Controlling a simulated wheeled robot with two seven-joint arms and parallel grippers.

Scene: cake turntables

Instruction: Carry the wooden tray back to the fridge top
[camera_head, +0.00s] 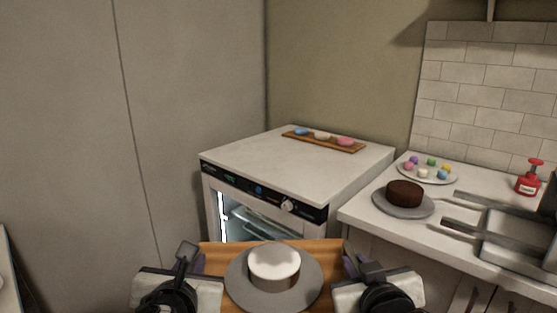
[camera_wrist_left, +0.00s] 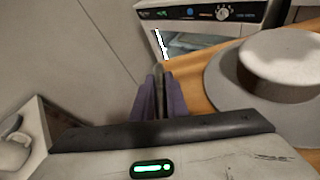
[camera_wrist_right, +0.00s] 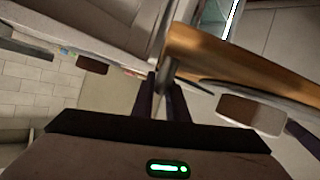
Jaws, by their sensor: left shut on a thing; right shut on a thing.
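The wooden tray (camera_head: 328,250) is in front of me at the bottom of the head view, lower than the fridge top. It carries a grey round plate or turntable (camera_head: 240,286) with a white-topped cake (camera_head: 274,266) on it. My left gripper (camera_head: 190,262) is shut on the tray's left side, and my right gripper (camera_head: 357,266) is shut on its right side. The tray's edge also shows in the left wrist view (camera_wrist_left: 190,84) and the right wrist view (camera_wrist_right: 225,58). The fridge top (camera_head: 285,170) is ahead, beyond the tray.
A narrow wooden board (camera_head: 298,137) with small coloured pieces lies at the back of the fridge top; its front is clear. On the counter to the right are a dark cake (camera_head: 404,193) on a grey plate, a plate of coloured balls (camera_head: 427,174) and a red bottle (camera_head: 529,178).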

